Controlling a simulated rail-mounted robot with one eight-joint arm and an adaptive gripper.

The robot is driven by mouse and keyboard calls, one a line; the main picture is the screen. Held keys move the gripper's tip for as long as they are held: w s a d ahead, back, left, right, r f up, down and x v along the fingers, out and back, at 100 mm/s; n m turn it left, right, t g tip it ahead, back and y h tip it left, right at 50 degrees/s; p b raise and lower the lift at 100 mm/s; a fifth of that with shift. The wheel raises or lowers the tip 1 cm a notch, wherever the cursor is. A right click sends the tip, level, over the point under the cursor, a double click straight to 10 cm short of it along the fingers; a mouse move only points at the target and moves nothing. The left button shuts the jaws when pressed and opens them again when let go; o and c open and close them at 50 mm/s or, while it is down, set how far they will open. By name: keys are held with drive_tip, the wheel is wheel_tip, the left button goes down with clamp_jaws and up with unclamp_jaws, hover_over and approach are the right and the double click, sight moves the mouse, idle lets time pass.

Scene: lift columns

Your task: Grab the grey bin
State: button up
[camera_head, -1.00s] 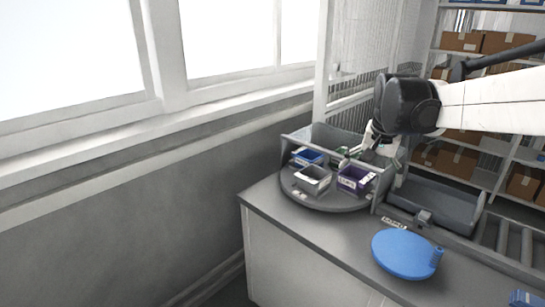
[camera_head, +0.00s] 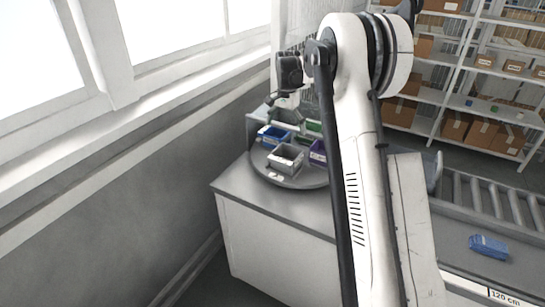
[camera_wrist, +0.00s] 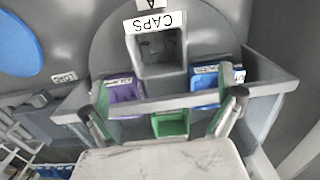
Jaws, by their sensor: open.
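The grey bin (camera_head: 284,159) sits on the front of a round grey turntable (camera_head: 305,181) in the head view. In the wrist view the grey bin (camera_wrist: 157,54), labelled CAPS, lies at upper centre with its open top showing. My gripper (camera_wrist: 163,104) is open and empty. Its two fingers are spread wide over the purple, blue and green bins, with the grey bin beyond the fingertips. In the head view my gripper (camera_head: 285,110) is above the back of the turntable, partly hidden by my arm.
A blue bin (camera_head: 273,136), a purple bin (camera_head: 318,153) and a green bin (camera_wrist: 171,124) share the turntable. A grey panel edge (camera_wrist: 190,101) crosses the wrist view between the fingers. A window wall stands at left. A roller conveyor (camera_head: 490,198) and shelves are at right.

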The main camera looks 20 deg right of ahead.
drive_tip(key=p, duration=0.3)
approach(286, 157)
drive_tip(key=shift+s+a+f, duration=0.5)
drive_tip(key=shift+s+f, duration=0.4)
drive_tip(key=shift+s+a+f, duration=0.55)
drive_tip(key=shift+s+f, duration=0.35)
drive_tip(key=shift+s+a+f, duration=0.5)
drive_tip(key=shift+s+f, duration=0.4)
drive_tip(key=c, duration=1.2)
drive_tip(key=shift+o, duration=0.2)
drive_tip(key=shift+r, duration=0.1)
